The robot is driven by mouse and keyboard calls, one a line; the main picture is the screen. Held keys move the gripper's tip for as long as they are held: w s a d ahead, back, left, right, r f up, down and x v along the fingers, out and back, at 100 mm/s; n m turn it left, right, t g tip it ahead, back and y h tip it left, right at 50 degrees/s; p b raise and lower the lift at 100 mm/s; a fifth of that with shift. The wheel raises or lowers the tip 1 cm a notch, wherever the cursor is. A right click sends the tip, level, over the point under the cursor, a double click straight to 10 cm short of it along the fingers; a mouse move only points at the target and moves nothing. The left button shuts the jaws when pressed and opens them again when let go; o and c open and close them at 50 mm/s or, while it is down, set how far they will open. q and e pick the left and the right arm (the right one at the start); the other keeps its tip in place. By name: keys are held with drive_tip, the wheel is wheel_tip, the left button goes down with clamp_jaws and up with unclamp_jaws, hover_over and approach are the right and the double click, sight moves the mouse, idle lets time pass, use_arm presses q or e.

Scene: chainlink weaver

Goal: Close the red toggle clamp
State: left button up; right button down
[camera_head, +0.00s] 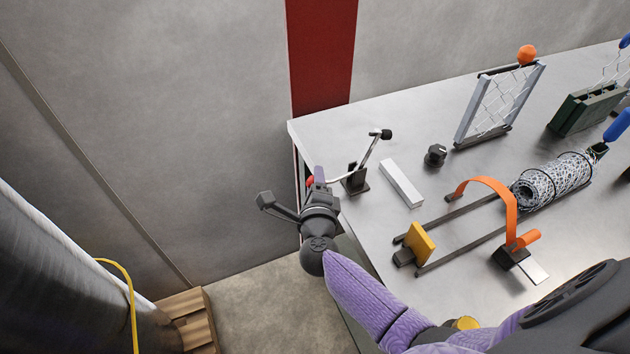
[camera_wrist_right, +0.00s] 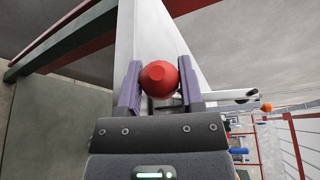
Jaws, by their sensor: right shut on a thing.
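The red toggle clamp stands at the table's left edge, with a dark bracket (camera_head: 356,181) and a metal arm that rises to a black tip (camera_head: 386,134). Its red knob (camera_head: 310,181) sticks out at the left, by the edge. My right gripper (camera_head: 318,178) is at this knob, and its fingers partly cover it. In the right wrist view the round red knob (camera_wrist_right: 158,77) sits between the two purple fingers, which are shut on it. My left gripper is not in view.
A white bar (camera_head: 402,184) and a black dial (camera_head: 435,155) lie right of the clamp. An orange-handled fixture (camera_head: 490,187), a mesh roll (camera_head: 553,180) and a mesh frame (camera_head: 500,103) stand farther right. The grey table (camera_head: 345,127) has bare room behind the clamp.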

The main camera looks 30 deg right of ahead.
drive_tip(key=shift+r, duration=0.1)
drive_tip(key=shift+r+m+p, duration=0.3)
drive_tip(key=shift+r+p, duration=0.1)
drive_tip(key=shift+p, duration=0.35)
drive_tip(key=r+m+p, duration=0.1)
drive_tip(key=p, duration=0.1)
drive_tip(key=r+m+y+p, duration=0.1)
drive_tip(key=r+p, duration=0.1)
drive_tip(key=p, duration=0.1)
drive_tip(key=d+r+m+y+p, duration=0.1)
drive_tip(key=p, duration=0.2)
drive_tip(key=shift+r+m+g, duration=0.15)
drive_tip(key=shift+m+g, duration=0.15)
drive_tip(key=shift+g, duration=0.1)
drive_tip(key=d+r+m+y+p, duration=0.2)
drive_tip(key=m+p, duration=0.1)
drive_tip(key=p, duration=0.3)
drive_tip(key=shift+s+d+r, duration=0.1)
drive_tip(key=shift+d+r, duration=0.2)
drive_tip(key=shift+d+r+m+g+y+p, duration=0.3)
drive_tip(key=shift+d+m+y+p, duration=0.4)
drive_tip(key=shift+m+p, duration=0.15)
drive_tip(key=shift+s+d+r+m+y+p, duration=0.1)
drive_tip(key=shift+d+m+y+p, duration=0.3)
drive_tip(key=shift+d+m+p, duration=0.2)
drive_tip(key=shift+d, duration=0.1)
